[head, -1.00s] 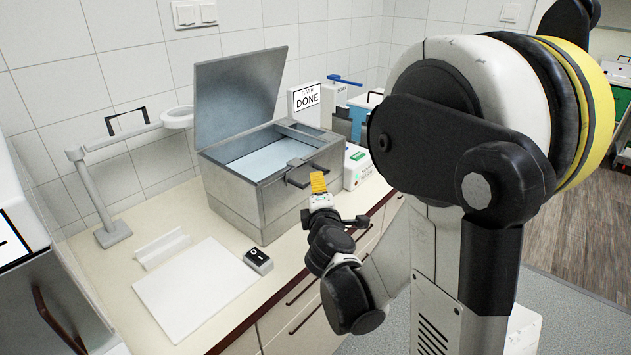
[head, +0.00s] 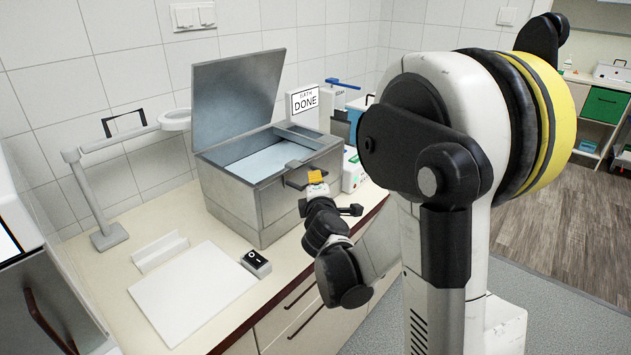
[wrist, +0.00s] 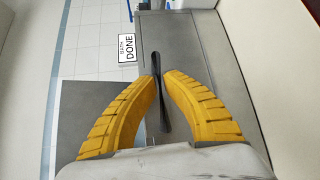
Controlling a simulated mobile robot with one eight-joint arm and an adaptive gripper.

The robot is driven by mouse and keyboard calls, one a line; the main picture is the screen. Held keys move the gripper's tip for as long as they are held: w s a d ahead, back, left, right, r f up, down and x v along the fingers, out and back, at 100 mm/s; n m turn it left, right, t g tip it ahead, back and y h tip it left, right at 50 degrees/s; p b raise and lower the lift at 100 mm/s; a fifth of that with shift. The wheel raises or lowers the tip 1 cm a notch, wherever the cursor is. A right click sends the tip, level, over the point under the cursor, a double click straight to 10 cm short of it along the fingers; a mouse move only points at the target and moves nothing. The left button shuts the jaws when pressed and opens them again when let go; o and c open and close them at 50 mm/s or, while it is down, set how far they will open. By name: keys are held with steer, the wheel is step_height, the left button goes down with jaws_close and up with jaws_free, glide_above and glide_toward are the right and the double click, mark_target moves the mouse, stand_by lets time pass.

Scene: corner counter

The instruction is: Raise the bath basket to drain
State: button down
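A grey metal bath (head: 258,205) stands on the counter with its lid (head: 238,92) raised. Pale blue liquid (head: 262,160) fills it; the basket itself cannot be made out. A dark handle (head: 296,177) sticks out at the front rim; whether it belongs to the basket is not clear. My gripper (head: 316,177) is at the handle, its yellow fingers level with it. In the wrist view my fingertips (wrist: 161,77) stand apart, one on each side of the dark handle (wrist: 163,118). A slim gap seems to remain; firm contact is not visible.
A sign reading "BATH DONE" (head: 304,100) stands behind the bath. A pale stand (head: 92,200) with a ring (head: 175,119) is to the left. A white board (head: 190,293) and a small black switch box (head: 256,262) lie in front. A white-green box (head: 352,170) stands close on the right.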

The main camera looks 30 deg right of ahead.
step_height(320, 180, up, 9)
steer(key=p, duration=0.6)
steer(key=shift+r+p, duration=0.1)
steer(key=shift+p, duration=0.3)
steer(key=shift+w, duration=0.2)
steer(key=c, duration=1.5)
jaws_free()
steer(key=shift+s, duration=0.1)
steer(key=shift+o, duration=0.2)
steer(key=v, duration=1.2)
